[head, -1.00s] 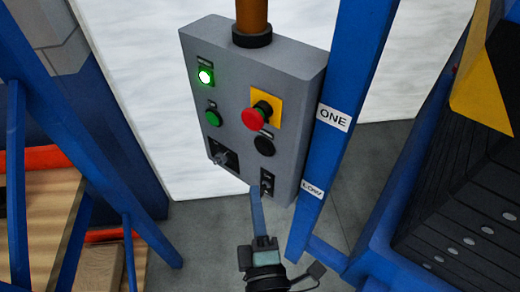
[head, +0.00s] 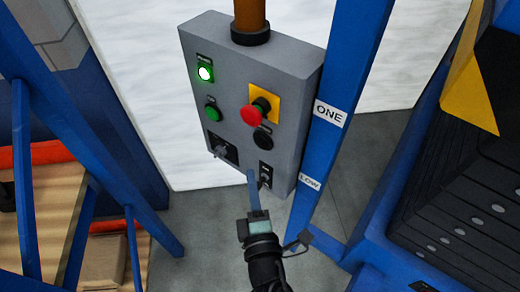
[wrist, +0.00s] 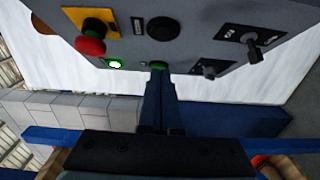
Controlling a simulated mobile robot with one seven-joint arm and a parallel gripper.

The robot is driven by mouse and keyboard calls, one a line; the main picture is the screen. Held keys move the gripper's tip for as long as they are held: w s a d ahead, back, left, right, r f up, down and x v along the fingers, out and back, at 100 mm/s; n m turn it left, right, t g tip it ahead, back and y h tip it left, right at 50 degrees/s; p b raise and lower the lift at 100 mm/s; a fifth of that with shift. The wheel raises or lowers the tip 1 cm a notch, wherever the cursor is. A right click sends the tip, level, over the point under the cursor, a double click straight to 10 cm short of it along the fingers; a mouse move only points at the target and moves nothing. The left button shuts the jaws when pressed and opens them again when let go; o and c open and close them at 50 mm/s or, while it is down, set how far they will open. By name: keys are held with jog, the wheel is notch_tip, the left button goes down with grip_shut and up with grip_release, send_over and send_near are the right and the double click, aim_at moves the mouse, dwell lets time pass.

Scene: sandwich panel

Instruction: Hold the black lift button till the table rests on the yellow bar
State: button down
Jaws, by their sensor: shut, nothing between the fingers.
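The grey control panel (head: 235,90) hangs upright in the middle of the head view. Its black button (head: 262,138) sits right below the red mushroom button; it also shows at the top of the wrist view (wrist: 163,28). My gripper (head: 251,174) is shut and empty. In the head view its tips overlap the panel's lower edge, below the black button and left of the lower right switch. In the wrist view the tips (wrist: 159,76) lie just below the green button, apart from the black one. A yellow piece (head: 470,85), perhaps the bar, shows at right. I cannot identify the table surely.
The red mushroom button (head: 252,114), green button (head: 212,113), lit green lamp (head: 205,73), and lower switches (head: 265,172) crowd the panel. A blue post (head: 345,80) marked ONE and LOW stands close at right. Black slatted stack (head: 465,195) fills the right.

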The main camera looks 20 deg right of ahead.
aim_at(258, 142)
jog(key=shift+w+d+p, duration=0.65)
jog(key=shift+w+d, duration=0.5)
jog(key=shift+w, duration=0.35)
jog(key=shift+w+d+p, duration=0.6)
jog(key=shift+w+d, duration=0.55)
jog(key=shift+w, duration=0.3)
